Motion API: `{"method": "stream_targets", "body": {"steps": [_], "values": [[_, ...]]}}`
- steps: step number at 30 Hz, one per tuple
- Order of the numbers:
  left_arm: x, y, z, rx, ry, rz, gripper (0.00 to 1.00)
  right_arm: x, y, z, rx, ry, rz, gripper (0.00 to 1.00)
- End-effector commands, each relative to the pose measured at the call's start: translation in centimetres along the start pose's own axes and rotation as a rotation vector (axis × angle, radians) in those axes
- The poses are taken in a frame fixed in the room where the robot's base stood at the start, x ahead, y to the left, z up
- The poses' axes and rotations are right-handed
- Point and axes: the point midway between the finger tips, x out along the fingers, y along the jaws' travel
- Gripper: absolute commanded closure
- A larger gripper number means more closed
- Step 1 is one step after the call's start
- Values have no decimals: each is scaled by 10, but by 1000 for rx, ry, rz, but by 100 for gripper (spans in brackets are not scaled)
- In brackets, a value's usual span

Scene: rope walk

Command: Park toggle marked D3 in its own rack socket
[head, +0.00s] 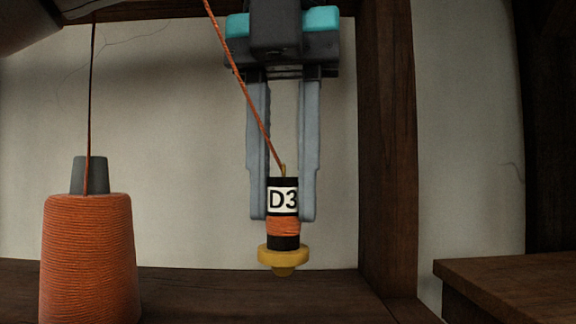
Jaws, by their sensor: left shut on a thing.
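The toggle marked D3 (283,240) hangs upright between the fingers of my left gripper (283,205). It has a black body, a white D3 label, a band of orange cord and a yellow flange at its lower end. The left gripper points straight down and is shut on the toggle's upper body. An orange cord (240,80) runs from the toggle's top up and to the left, out of view. No rack socket can be made out. My right gripper is not in view.
A large cone of orange cord (90,255) stands at the left, with a dark line rising from it. A dark wooden post (388,150) stands right of the gripper. A wooden ledge (510,268) juts in at the lower right. A pale wall is behind.

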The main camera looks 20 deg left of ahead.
Motion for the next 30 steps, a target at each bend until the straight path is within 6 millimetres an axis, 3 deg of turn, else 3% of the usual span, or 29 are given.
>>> {"method": "stream_targets", "body": {"steps": [5,15,30], "values": [[15,0,0,5,5,-1,100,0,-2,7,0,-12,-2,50],[43,0,1,3,-1,-2,100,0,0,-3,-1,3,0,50],[49,1,0,-2,-7,-5,100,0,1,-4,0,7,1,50]]}}
